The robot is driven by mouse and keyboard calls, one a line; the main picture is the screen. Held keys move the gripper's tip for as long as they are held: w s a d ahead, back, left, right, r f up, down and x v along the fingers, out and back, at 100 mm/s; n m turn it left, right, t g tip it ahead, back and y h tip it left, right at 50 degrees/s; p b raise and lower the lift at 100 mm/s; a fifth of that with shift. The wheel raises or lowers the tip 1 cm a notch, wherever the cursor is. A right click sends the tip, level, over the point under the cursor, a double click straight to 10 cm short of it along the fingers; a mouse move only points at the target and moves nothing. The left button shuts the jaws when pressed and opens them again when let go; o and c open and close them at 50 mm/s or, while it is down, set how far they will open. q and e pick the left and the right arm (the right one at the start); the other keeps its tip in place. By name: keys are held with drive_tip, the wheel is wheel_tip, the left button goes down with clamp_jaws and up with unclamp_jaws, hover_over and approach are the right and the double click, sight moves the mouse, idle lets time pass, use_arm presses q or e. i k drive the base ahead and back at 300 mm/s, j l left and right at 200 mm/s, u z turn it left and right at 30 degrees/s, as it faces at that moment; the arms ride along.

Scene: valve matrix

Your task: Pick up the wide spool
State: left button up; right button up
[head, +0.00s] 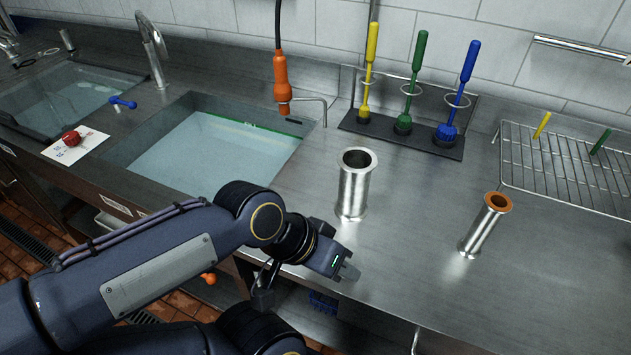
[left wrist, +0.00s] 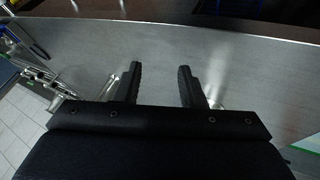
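The wide spool (head: 355,185) is a shiny steel cylinder with flared rims, standing upright on the steel counter in the middle of the head view. A narrower steel spool (head: 484,228) with an orange-brown top rim stands to its right. My left gripper (head: 347,272) is in front of the wide spool, near the counter's front edge, and apart from it. In the left wrist view its two dark fingers (left wrist: 160,82) are spread with nothing between them. Bright metal shows partly hidden behind the right finger there; I cannot tell what it is. I cannot make out my right gripper.
A water-filled sink (head: 215,150) lies left of the spools. An orange handset (head: 281,80) hangs above its right side. A rack (head: 410,138) with yellow, green and blue brushes stands behind. A wire drying rack (head: 570,170) is at the right. The counter between the spools is clear.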

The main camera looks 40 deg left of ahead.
sight(357, 164)
drive_tip(key=j+u, duration=0.1)
drive_tip(key=u, duration=1.05)
drive_tip(key=k+j+u, duration=0.55)
drive_tip(key=i+j, duration=0.25)
drive_tip(key=i, duration=0.1)
